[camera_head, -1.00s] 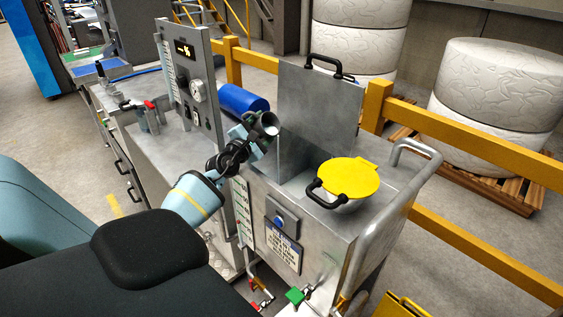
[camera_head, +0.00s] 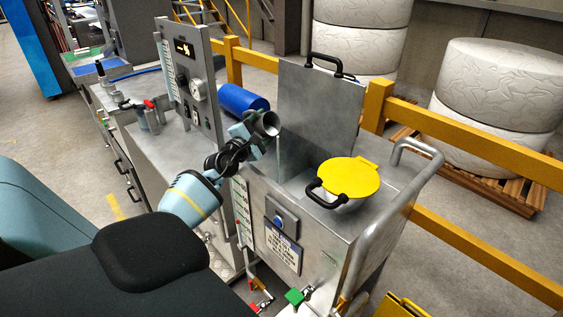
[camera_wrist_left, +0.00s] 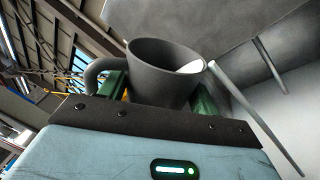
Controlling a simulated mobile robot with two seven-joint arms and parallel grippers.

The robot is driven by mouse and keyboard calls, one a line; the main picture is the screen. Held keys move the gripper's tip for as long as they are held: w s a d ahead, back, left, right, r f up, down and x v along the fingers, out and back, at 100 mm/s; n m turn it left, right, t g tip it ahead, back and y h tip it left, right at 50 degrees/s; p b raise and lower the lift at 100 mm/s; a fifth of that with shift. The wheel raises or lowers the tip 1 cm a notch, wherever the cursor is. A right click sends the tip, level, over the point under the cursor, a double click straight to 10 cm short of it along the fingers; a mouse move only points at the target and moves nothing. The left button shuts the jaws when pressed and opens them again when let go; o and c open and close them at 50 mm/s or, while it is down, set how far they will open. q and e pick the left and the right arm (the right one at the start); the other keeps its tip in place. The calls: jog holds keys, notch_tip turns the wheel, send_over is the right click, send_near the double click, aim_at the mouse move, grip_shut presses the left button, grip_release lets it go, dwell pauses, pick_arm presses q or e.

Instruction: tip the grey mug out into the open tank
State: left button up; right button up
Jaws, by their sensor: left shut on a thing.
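The grey mug (camera_head: 266,123) is tilted over the left side of the open tank (camera_head: 293,172), its mouth turned to the right. My left gripper (camera_head: 246,131) is shut on it. In the left wrist view the mug (camera_wrist_left: 160,75) sits between the gripper's fingers (camera_wrist_left: 163,98), handle to the left, with something white inside near the rim. A thin grey stream (camera_head: 279,152) drops from the mug's mouth into the tank; it also shows in the left wrist view (camera_wrist_left: 255,110). The tank's grey lid (camera_head: 318,105) stands raised at the back. My right gripper is not in view.
A yellow round lid (camera_head: 348,178) with a black handle covers another opening right of the open tank. A control panel (camera_head: 188,80) stands left of my gripper. A blue cylinder (camera_head: 243,100) lies behind. A curved metal handrail (camera_head: 385,215) runs along the tank's right side.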

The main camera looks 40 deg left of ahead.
pick_arm(q)
jog(key=shift+d+f+m+b, duration=0.15)
jog(key=shift+m+b, duration=0.15)
jog(key=shift+m, duration=0.3)
jog(key=shift+d+f+m+b, duration=0.15)
jog(key=shift+m+b, duration=0.1)
jog(key=shift+m, duration=0.35)
jog(key=shift+r, duration=0.2)
jog(key=shift+d+f+h, duration=0.1)
jog(key=shift+h, duration=0.2)
jog(key=shift+d+m+p, duration=0.15)
jog(key=shift+m+p, duration=0.15)
jog(key=shift+m, duration=0.1)
jog(key=shift+w+d+r+m, duration=0.1)
jog(key=shift+d+r+m, duration=0.25)
jog(key=shift+m, duration=0.15)
jog(key=shift+p, duration=0.3)
jog(key=shift+d+f+m, duration=0.15)
jog(key=shift+f+m, duration=0.05)
jog(key=shift+m, duration=0.1)
jog(key=shift+f, duration=0.1)
jog(key=shift+w+d+f+m+t+b, duration=0.1)
jog(key=shift+d+f+m+t+b, duration=0.2)
jog(key=shift+m, duration=0.4)
